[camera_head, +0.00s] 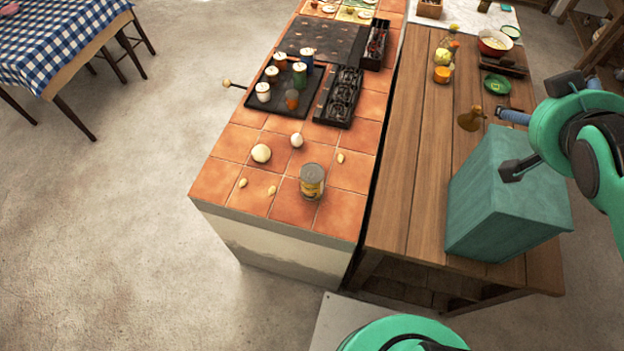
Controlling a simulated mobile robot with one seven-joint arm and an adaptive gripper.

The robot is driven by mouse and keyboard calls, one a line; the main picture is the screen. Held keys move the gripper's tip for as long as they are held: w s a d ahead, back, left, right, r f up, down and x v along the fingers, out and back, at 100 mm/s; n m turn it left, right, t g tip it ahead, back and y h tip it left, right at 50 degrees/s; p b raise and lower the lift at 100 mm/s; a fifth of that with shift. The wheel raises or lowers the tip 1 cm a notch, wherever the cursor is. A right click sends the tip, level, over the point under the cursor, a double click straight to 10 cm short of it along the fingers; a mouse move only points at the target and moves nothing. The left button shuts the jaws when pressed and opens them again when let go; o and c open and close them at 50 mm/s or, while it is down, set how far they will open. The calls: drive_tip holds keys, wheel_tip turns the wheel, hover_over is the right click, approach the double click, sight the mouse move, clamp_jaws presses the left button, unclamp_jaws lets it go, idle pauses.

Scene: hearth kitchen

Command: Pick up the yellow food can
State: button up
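The yellow food can (312,182) stands upright near the front edge of the orange-tiled counter (335,212). It has a grey metal lid and a yellow label. My teal arm comes in from the right edge, over the wooden table and well to the right of the can. The dark parts at its end, which seem to be my gripper (540,126), are partly hidden by the arm. Their fingers cannot be made out clearly. Nothing touches the can.
Garlic bulbs (261,153) and small cloves lie around the can. Behind them are a black tray with jars (263,92) and a dark rack (341,95). A teal box (500,205) stands on the wooden table (425,150). A narrow gap separates counter and table.

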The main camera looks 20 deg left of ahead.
drive_tip(key=w+a+r+n+t+y+p, duration=0.25)
drive_tip(key=w+a+n+y, duration=0.25)
drive_tip(key=a, duration=0.6)
drive_tip(key=s+a+f+n+g+y+p, duration=0.1)
drive_tip(key=s+a+f+n+g+y, duration=0.15)
drive_tip(key=s+a+y, duration=0.4)
drive_tip(key=s+a+f+n+g+y, duration=0.2)
drive_tip(key=s+a+f+n, duration=0.15)
drive_tip(key=a, duration=0.65)
approach(312, 182)
drive_tip(key=w+d+f, duration=0.1)
drive_tip(key=d+f, duration=0.1)
drive_tip(key=d, duration=0.2)
drive_tip(key=shift+w+d+f+m+h, duration=0.1)
drive_tip(key=shift+w+f+m+h, duration=0.1)
drive_tip(key=shift+m+h, duration=0.1)
drive_tip(key=shift+g, duration=0.3)
drive_tip(key=shift+b+x, duration=0.9)
drive_tip(key=shift+x, duration=3.4)
drive_tip(key=shift+w, duration=0.1)
